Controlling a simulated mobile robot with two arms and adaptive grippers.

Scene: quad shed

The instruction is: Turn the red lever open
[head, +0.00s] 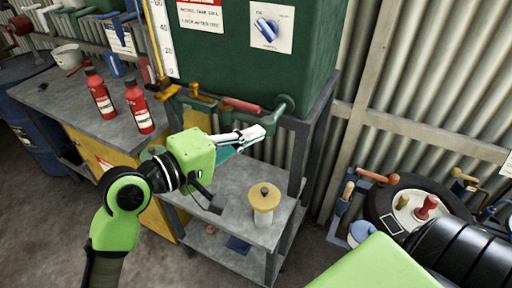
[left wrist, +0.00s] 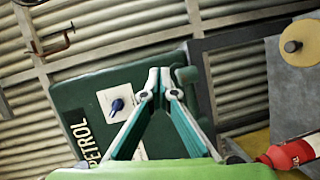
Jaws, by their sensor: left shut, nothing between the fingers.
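The red lever (head: 242,105) lies roughly level along the green pipework (head: 284,108) at the foot of the green tank (head: 290,60), left of the pipe's bend. My left gripper (head: 262,131) is shut and empty. In the head view its fingertips appear just below and right of the lever, with a visible gap; depth is hard to judge. In the left wrist view the shut fingers (left wrist: 160,78) point at the tank (left wrist: 75,100), and I cannot make out the lever there. My right gripper is not in view.
Yellow valve handles (head: 198,94) sit left of the lever. Red bottles (head: 138,107) stand on the grey bench (head: 60,110) at left. A yellow-lidded jar (head: 264,198) stands on the shelf below my left gripper. A drum (head: 400,190) with tools stands at right.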

